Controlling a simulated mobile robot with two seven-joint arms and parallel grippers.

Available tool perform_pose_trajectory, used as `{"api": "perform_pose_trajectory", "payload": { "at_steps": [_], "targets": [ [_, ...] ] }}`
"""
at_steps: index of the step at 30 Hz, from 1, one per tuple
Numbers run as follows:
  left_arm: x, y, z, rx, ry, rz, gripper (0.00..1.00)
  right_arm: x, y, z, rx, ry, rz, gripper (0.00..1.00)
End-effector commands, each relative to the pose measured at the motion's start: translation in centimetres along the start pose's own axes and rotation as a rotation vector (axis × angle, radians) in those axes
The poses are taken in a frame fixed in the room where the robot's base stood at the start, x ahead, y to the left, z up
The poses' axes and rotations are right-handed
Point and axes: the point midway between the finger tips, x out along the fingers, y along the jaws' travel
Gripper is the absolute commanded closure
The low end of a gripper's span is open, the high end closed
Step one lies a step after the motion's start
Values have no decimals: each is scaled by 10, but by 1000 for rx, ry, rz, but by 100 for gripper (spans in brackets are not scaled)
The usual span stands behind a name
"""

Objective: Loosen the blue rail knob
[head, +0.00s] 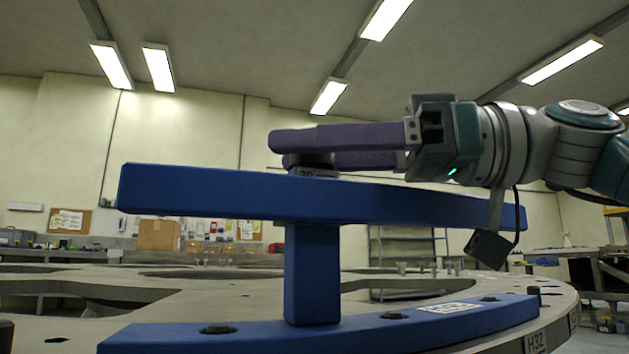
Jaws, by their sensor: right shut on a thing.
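A blue rail (230,194) stands on a blue post (312,273) that rises from a curved blue base strip on the grey turret plate. A dark knob (312,166) sits on top of the rail above the post, and only part of it shows. My right gripper (290,150) comes in from the right, just above the rail. Its two long purple fingers are shut on the knob, one on the near side and one on the far side. The fingers hide much of the knob. My left gripper is not in view.
The grey turret plate (130,292) has large openings and several dark bolts. A white label lies on the base strip (400,328). A cardboard box (159,235), shelving and benches stand far back along the wall. The space left of the fingers above the rail is clear.

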Motion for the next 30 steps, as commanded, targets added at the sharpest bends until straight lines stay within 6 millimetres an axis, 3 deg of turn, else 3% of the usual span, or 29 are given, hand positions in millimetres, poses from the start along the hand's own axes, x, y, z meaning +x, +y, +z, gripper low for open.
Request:
{"api": "perform_pose_trajectory", "payload": {
  "at_steps": [15, 16, 24, 30],
  "targets": [
    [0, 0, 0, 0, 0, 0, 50, 0, 1, 2, 1, -3, -19, 100],
    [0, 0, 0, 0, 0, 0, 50, 0, 1, 2, 1, -3, -19, 52],
    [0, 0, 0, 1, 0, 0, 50, 0, 0, 1, 1, -2, -19, 23],
    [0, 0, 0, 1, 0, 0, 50, 0, 0, 0, 0, -1, -19, 23]
  ]
}}
